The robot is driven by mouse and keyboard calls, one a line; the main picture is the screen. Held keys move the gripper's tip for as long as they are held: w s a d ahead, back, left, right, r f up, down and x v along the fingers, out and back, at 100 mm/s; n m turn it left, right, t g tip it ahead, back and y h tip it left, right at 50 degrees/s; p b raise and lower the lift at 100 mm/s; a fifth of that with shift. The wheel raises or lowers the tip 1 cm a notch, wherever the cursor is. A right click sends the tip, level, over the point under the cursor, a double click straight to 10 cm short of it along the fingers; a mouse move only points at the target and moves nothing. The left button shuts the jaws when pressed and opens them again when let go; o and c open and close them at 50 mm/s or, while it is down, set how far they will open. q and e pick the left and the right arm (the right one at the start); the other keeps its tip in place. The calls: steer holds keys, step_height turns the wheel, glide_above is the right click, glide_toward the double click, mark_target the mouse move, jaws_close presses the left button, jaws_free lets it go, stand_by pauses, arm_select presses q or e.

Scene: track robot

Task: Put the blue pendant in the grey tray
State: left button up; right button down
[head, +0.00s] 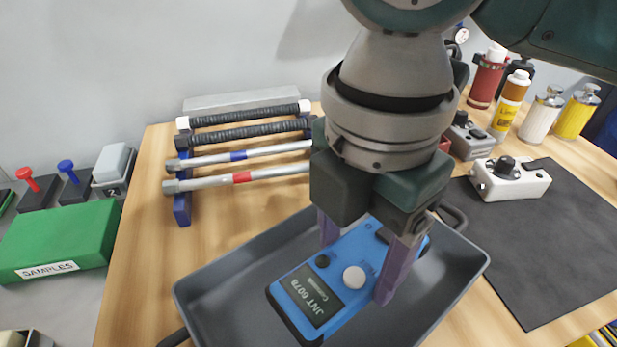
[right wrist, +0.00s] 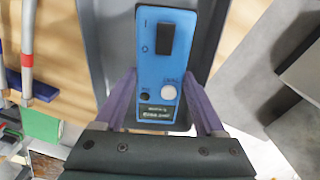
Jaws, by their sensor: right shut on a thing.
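The blue pendant (head: 345,272) is a flat blue box with a dark display, a white knob and a black button. My right gripper (head: 362,264) is shut on it, with a purple finger on each long side. The grey tray (head: 228,277) is shallow and lies under the pendant, which shows within the tray's outline. I cannot tell whether the pendant touches the tray floor. In the right wrist view the pendant (right wrist: 165,62) sits between the fingers, with the tray (right wrist: 112,30) behind it. My left gripper is not in view.
A rack with several rods (head: 240,155) stands behind the tray on the left. A green samples box (head: 60,240) is at far left. A white device (head: 512,183) stands by a dark mat (head: 545,250) on the right. Several bottles (head: 510,100) stand at back right.

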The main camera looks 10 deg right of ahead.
mark_target(349, 288)
steer(key=shift+f+b, duration=0.55)
steer(key=shift+f, duration=2.4)
steer(key=shift+f, duration=0.15)
jaws_free()
